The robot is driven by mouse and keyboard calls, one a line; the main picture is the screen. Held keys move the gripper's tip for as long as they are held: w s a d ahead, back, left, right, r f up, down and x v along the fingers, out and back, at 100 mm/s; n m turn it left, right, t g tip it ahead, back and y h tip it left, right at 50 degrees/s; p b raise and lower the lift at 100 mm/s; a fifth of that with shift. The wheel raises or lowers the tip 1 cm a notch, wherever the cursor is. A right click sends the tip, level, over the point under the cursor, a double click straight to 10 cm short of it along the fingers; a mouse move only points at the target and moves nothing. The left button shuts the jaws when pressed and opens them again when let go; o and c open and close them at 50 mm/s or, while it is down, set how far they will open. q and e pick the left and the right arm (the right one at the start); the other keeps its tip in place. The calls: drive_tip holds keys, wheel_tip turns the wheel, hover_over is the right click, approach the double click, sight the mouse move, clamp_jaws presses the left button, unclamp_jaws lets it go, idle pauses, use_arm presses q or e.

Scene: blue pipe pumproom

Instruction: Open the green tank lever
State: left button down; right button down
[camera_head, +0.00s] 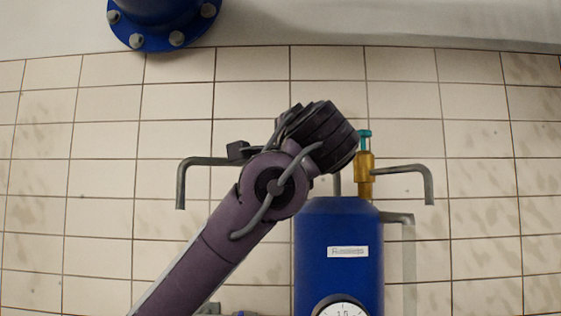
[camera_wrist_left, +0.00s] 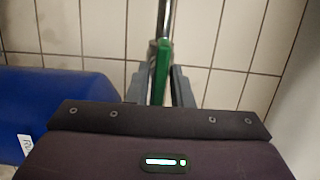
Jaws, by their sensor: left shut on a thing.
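The green lever (camera_wrist_left: 162,66) stands between the two grey fingers of my left gripper (camera_wrist_left: 160,85) in the left wrist view. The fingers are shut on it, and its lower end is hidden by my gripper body. In the head view my left arm comes from the lower left and covers the area left of the tank top, so the gripped lever is hidden there. The blue tank (camera_head: 338,225) stands upright at lower centre, with a white label and a gauge. It also shows at the left of the left wrist view (camera_wrist_left: 55,105). My right gripper is not in view.
A brass fitting with a teal top (camera_head: 364,165) stands on the tank. Grey bent pipes reach out at left (camera_head: 188,172) and right (camera_head: 415,170). A blue flange (camera_head: 160,22) hangs above at the upper left.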

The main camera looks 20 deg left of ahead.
use_arm(q)
drive_tip(key=c, duration=1.6)
unclamp_jaws()
drive_tip(key=shift+o, duration=0.6)
drive_tip(key=shift+w, duration=0.15)
drive_tip(key=b+v, duration=0.3)
drive_tip(key=v, duration=0.5)
drive_tip(key=shift+b, duration=0.3)
drive_tip(key=shift+w+a, duration=0.1)
drive_tip(key=shift+w, duration=0.05)
drive_tip(key=shift+r, duration=0.1)
